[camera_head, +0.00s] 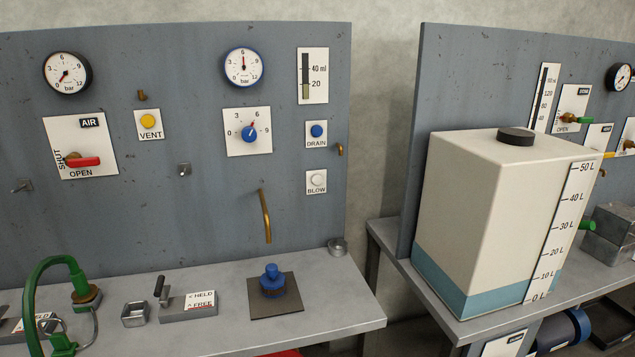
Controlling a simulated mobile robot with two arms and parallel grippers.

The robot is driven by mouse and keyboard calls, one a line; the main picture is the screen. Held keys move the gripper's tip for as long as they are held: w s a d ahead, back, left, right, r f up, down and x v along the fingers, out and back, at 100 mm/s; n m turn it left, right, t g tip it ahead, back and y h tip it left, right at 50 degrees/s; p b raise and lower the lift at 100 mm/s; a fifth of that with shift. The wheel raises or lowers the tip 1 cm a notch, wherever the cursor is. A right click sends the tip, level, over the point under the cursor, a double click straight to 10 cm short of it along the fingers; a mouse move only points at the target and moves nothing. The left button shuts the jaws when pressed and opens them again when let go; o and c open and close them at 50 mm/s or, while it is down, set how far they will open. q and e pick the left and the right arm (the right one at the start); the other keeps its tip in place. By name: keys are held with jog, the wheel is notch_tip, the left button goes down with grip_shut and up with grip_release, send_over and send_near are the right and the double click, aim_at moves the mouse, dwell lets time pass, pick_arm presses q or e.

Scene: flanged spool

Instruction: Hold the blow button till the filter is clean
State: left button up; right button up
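The BLOW button (317,180) is a white round button on a small white plate, low at the right side of the left grey panel. Nothing touches it. The blue DRAIN button (316,130) is just above it. A level strip (306,78) marked 20 and 40 ml is above that, with a pale fill up to about the 20 mark. No part is labelled as the filter, so I cannot tell which it is or how clean it is. Neither of my grippers is in view.
A blue-ringed gauge (243,67) reads near 6 bar. The red AIR lever (83,161) lies horizontal above OPEN. A blue spool-like part (272,281) stands on a dark pad on the bench (340,312). A brass tube (265,216) overhangs it. A white tank (490,205) stands right.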

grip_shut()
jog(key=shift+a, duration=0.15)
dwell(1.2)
